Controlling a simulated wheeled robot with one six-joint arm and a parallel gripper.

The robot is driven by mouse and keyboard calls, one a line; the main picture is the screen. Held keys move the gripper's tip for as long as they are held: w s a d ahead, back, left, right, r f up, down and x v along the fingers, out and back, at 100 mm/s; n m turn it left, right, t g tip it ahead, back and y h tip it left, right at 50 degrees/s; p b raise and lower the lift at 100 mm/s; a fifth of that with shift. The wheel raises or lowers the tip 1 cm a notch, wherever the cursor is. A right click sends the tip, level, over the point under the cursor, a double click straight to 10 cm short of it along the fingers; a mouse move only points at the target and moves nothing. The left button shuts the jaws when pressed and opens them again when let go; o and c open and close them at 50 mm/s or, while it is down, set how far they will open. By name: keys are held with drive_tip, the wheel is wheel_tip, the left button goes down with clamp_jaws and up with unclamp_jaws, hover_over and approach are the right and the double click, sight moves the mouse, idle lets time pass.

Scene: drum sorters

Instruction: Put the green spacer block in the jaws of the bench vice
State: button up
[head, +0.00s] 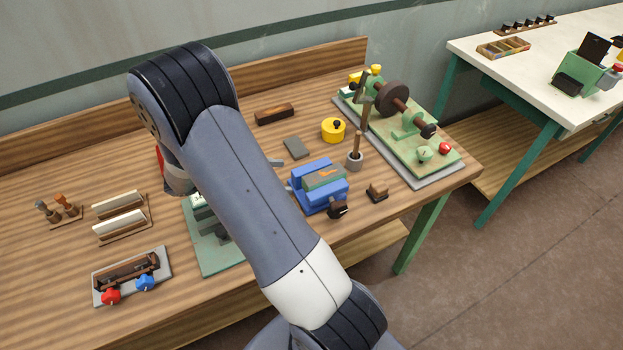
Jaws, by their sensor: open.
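The blue bench vice (325,203) stands right of my arm, towards the bench's front edge, its dark handle (338,211) at the front. A dull green block (322,179) with an orange mark on top lies between its blue jaws; it looks like the spacer block. I cannot tell whether the jaws press on it. My gripper (284,173) is mostly hidden behind my forearm; small grey parts show just left of the vice. It is open and seems apart from the block.
A grey-green plate (296,147), yellow pot (333,129) and grey holder with a stick (355,160) stand behind the vice. A small brown block (377,193) is right of it. A green machine (415,140) fills the right end. Racks (122,215) stand left.

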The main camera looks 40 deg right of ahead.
sight(325, 175)
drive_tip(key=shift+w+p+x, duration=0.15)
drive_tip(key=shift+p+x, duration=0.55)
drive_tip(key=shift+x, duration=1.95)
drive_tip(key=shift+w+p+x, duration=0.15)
drive_tip(key=shift+p+x, duration=0.5)
drive_tip(key=shift+x, duration=1.95)
drive_tip(key=shift+d+f, duration=0.1)
drive_tip(key=shift+f, duration=0.05)
clamp_jaws()
wheel_tip(325, 175, up, 10)
drive_tip(key=b, duration=0.1)
drive_tip(key=shift+w+a+f+n+t+h+b, duration=0.15)
drive_tip(key=shift+f+n+t+b, duration=0.4)
drive_tip(key=shift+f, duration=0.45)
drive_tip(key=shift+w+a+f+n+t+h+b, duration=0.1)
drive_tip(key=shift+f+n+t+h+b, duration=0.25)
drive_tip(key=shift+f+b, duration=0.45)
drive_tip(key=shift+w+a+f+n+t+b, duration=0.15)
drive_tip(key=shift+f+n+t+b, duration=0.25)
drive_tip(key=shift+f, duration=0.75)
